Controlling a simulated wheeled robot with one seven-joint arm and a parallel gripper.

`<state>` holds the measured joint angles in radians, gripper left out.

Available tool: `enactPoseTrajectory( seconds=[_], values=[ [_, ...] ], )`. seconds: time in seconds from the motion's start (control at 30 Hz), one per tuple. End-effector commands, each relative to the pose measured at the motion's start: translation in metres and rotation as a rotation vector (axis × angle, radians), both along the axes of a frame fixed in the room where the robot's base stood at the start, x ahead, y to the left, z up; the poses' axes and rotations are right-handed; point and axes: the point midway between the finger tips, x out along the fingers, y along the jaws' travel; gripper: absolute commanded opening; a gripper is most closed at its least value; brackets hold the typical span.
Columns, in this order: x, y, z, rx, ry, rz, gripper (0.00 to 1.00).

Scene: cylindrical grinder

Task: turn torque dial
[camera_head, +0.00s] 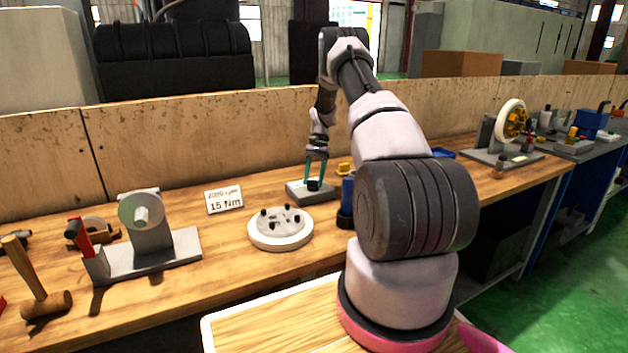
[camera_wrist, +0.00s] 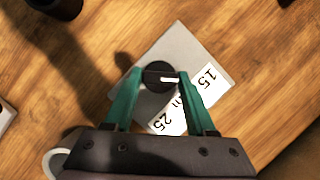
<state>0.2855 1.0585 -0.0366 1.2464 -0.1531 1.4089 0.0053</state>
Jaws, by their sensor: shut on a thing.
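The torque dial is a black round knob (camera_wrist: 158,77) with a white pointer mark, on a grey base plate (camera_wrist: 192,52) with white labels reading 15 and 25. In the wrist view the pointer points right, toward the side of the 15 label (camera_wrist: 207,79). The 25 label (camera_wrist: 165,122) is partly hidden by my gripper. My gripper (camera_wrist: 160,78) has its teal fingers on both sides of the knob, shut on it. In the head view my gripper (camera_head: 315,183) points down over the grey base (camera_head: 299,193) on the bench.
A sign reading 15 Nm (camera_head: 224,200) stands at the wooden back board (camera_head: 200,150). A round white fixture with black knobs (camera_head: 280,229) is left of the dial, and a blue cylinder (camera_head: 346,198) is close on its right.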

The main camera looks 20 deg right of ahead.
Motion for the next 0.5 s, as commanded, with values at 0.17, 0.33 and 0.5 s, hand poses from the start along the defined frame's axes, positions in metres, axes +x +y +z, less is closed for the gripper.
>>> enactPoseTrajectory(
  seconds=[0.17,0.33,0.5],
  values=[
    [0.0010,-0.0001,0.0005,-0.001,-0.002,0.071,0.00],
    [0.0012,0.0001,0.0004,-0.001,-0.002,0.106,0.00],
    [0.0011,0.0001,0.0005,-0.001,-0.002,0.116,0.00]
  ],
)
